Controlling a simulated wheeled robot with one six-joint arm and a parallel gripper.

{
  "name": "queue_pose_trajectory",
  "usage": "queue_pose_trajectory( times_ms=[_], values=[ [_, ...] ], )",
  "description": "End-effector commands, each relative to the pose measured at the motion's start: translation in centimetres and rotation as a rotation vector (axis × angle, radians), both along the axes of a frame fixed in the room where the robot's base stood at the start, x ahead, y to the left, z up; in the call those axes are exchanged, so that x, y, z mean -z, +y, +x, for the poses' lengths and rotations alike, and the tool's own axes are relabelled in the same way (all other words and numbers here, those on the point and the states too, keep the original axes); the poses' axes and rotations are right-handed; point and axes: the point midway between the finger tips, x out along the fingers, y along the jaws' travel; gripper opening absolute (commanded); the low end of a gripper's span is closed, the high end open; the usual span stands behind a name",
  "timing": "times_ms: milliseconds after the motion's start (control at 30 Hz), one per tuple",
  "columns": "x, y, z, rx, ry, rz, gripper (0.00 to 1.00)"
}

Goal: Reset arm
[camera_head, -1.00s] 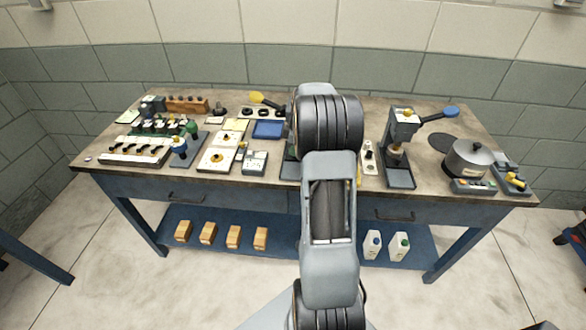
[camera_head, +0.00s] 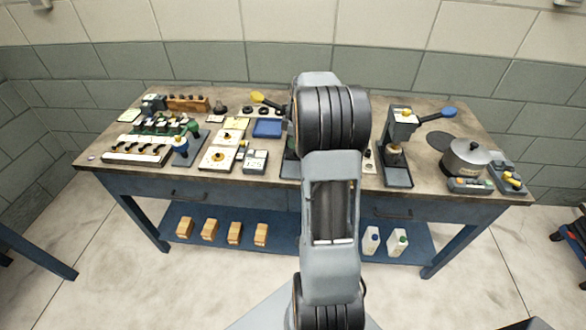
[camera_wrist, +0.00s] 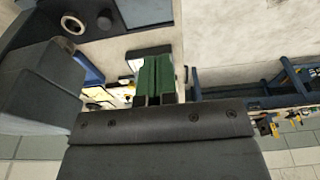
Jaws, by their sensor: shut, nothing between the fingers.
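My arm rises through the middle of the head view and bends over the workbench (camera_head: 345,192). Its links hide my gripper there. In the wrist view my gripper (camera_wrist: 154,94) shows beyond its dark grey body, with the fingers together and nothing held. Green ribbed blocks (camera_wrist: 154,74) show right at the fingertips; I cannot tell whether they touch the fingers.
A press with a blue-tipped lever (camera_head: 398,150) and a lidded pot (camera_head: 466,157) stand right of my arm. Racks, a blue tray (camera_head: 268,128) and small fixtures crowd the left. Wooden blocks (camera_head: 234,233) and white bottles (camera_head: 371,240) stand on the lower shelf.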

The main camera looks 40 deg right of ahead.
Motion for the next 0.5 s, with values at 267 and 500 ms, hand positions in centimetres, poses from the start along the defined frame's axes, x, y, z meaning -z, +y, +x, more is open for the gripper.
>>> queue_pose_trajectory(
  times_ms=[267,500],
  values=[
    [0.0,-0.01,0.01,0.0,0.0,0.0,0.0],
    [0.04,-0.13,0.08,0.142,0.01,0.008,0.0]
  ],
)
